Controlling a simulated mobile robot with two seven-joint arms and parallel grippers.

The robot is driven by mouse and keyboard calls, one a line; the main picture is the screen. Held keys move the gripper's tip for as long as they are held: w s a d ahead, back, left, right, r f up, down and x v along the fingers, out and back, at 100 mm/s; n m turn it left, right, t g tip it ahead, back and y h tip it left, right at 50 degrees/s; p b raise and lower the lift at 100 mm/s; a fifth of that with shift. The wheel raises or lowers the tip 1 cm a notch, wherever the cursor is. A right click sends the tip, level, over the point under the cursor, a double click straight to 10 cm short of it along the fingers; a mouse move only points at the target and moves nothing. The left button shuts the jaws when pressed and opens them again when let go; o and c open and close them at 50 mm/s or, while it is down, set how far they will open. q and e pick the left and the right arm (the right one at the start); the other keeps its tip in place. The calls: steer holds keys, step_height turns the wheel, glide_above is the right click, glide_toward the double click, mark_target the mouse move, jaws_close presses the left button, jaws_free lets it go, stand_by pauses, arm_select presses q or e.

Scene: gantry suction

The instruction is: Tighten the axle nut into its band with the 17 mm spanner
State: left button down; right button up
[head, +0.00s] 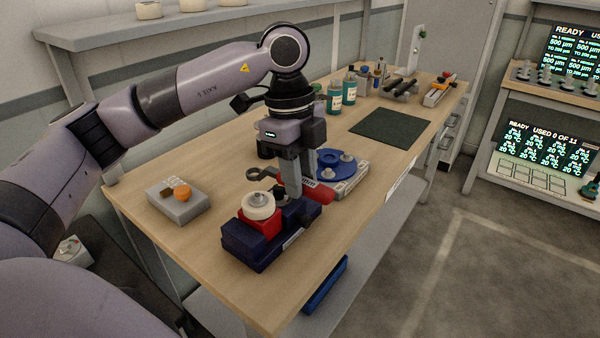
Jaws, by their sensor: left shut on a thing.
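My left gripper (300,190) points down over the wooden bench and is shut on a spanner. The spanner's dark grey head (259,174) sticks out to the left of the fingers, and its red handle (320,193) shows to the right. A cream wheel (258,209) with a small metal nut (260,198) on top sits on a red block on a dark blue fixture (243,243). The spanner head appears just behind and above the nut; I cannot tell whether they touch. The size marking and band are too small to read. My right gripper is not in view.
A grey box with an orange knob (182,193) stands at the left. A blue round plate (335,163) on a light base lies behind the gripper. Bottles (335,95), a dark green mat (390,128) and tools (438,92) occupy the far bench.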

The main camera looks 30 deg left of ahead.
arm_select(q)
steer(key=shift+d+r+p, duration=0.15)
steer(key=shift+p, duration=0.15)
step_height(320, 180, down, 4)
steer(key=b, duration=0.2)
steer(key=shift+b, duration=0.35)
steer(key=shift+f, duration=0.35)
steer(key=shift+f+b, duration=0.6)
stand_by(0.3)
